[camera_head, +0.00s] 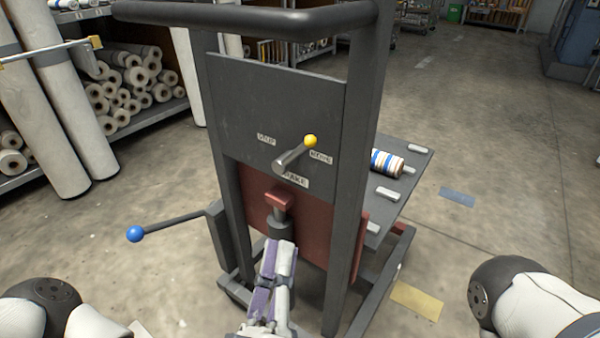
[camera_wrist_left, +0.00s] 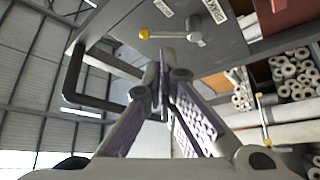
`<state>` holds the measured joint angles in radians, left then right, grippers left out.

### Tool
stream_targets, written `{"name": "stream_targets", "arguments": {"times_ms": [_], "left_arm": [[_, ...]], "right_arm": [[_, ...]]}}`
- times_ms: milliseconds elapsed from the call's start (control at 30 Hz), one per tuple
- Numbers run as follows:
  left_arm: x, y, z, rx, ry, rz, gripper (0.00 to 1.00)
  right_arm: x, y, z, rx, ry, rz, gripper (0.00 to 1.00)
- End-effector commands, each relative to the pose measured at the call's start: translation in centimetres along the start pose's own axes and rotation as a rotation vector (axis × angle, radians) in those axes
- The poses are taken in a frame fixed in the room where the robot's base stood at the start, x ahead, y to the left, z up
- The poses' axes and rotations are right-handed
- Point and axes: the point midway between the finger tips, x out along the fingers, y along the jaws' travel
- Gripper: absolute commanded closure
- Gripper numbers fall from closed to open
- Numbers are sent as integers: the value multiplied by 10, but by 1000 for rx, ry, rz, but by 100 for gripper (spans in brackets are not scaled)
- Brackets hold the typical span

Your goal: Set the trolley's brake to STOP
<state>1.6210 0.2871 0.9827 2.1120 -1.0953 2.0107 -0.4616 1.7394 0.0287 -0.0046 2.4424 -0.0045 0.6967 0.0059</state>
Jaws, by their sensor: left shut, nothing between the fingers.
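The trolley's dark upright panel (camera_head: 270,105) faces me. Its brake lever (camera_head: 293,157) has a grey arm and a yellow knob (camera_head: 310,141). The lever points up and right, with its knob above the MOVE label (camera_head: 321,158). The STOP label (camera_head: 266,140) is at upper left and the BRAKE label (camera_head: 295,181) is below the pivot. My left gripper (camera_head: 283,246) is shut and empty, below the lever and apart from it. In the left wrist view, the brake lever (camera_wrist_left: 172,35) is beyond the closed fingertips (camera_wrist_left: 168,72). My right gripper is out of view.
A dark push handle (camera_head: 250,18) crosses above the panel. A blue-knobbed lever (camera_head: 165,226) sticks out left. A red-topped part (camera_head: 279,200) is just above my left gripper. A striped roll (camera_head: 387,163) lies on the trolley's deck (camera_head: 405,155). Racks of rolls (camera_head: 130,90) stand behind left.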

Motion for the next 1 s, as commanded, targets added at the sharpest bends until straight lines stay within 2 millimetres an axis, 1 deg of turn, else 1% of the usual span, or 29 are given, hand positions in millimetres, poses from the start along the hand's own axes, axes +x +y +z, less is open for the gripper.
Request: {"name": "stream_targets", "arguments": {"times_ms": [200,267,333,800,900,1000], "left_arm": [[1,0,0,0,-1,0,100],[4,0,0,1,-1,1,100],[13,1,0,1,0,4,100],[111,0,-1,2,2,0,100],[126,0,0,0,1,0,100],[135,0,0,1,0,-1,100]], "right_arm": [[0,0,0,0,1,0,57],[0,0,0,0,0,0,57],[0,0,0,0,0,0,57],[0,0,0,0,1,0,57],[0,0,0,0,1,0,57],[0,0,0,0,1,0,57]]}}
